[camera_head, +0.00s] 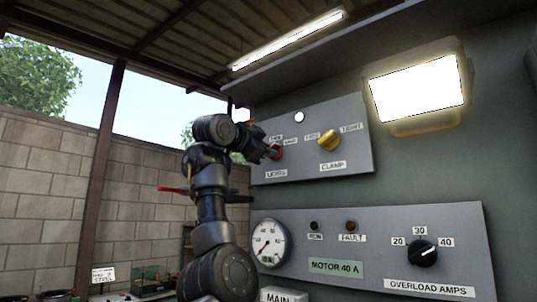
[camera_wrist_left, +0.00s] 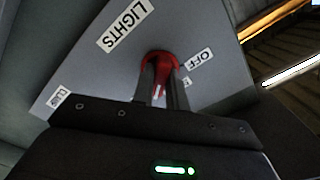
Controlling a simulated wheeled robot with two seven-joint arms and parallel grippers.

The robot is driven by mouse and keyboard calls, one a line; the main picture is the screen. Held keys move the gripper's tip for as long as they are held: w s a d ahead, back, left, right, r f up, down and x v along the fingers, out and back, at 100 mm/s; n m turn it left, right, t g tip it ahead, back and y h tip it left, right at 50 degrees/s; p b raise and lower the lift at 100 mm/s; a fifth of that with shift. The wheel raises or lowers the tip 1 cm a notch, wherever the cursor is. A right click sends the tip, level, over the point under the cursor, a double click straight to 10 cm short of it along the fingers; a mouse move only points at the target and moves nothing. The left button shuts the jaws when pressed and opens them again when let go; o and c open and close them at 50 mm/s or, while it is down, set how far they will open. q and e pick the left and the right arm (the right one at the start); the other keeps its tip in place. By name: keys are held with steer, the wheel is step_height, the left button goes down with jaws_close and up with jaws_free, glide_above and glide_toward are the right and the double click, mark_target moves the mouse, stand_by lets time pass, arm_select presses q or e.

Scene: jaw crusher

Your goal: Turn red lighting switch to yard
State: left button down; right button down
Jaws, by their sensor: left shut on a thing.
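The red lighting switch (camera_head: 278,152) is on the upper grey panel (camera_head: 358,160), above the label LIGHTS (camera_head: 276,174). My left gripper (camera_head: 271,152) reaches it from the left, and its arm partly covers the switch and its position labels. In the left wrist view the two fingers (camera_wrist_left: 161,82) are shut on the red switch (camera_wrist_left: 160,60), one on each side. The label OFF (camera_wrist_left: 199,60) is right of the switch there. Another label (camera_wrist_left: 60,97) at lower left is too small to read surely. Which position the switch points to I cannot tell. My right gripper is not in view.
A yellow clamp switch (camera_head: 328,140) sits right of the red one on the same panel. Below is a panel with a round gauge (camera_head: 268,243), and a black overload knob (camera_head: 422,252). A bright lamp (camera_head: 416,88) is at upper right. Open air lies left of the panel.

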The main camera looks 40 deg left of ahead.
arm_select(q)
steer(key=shift+m, duration=0.7)
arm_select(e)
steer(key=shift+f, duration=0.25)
arm_select(q)
steer(key=shift+m, duration=0.3)
steer(key=c, duration=1.4)
jaws_free()
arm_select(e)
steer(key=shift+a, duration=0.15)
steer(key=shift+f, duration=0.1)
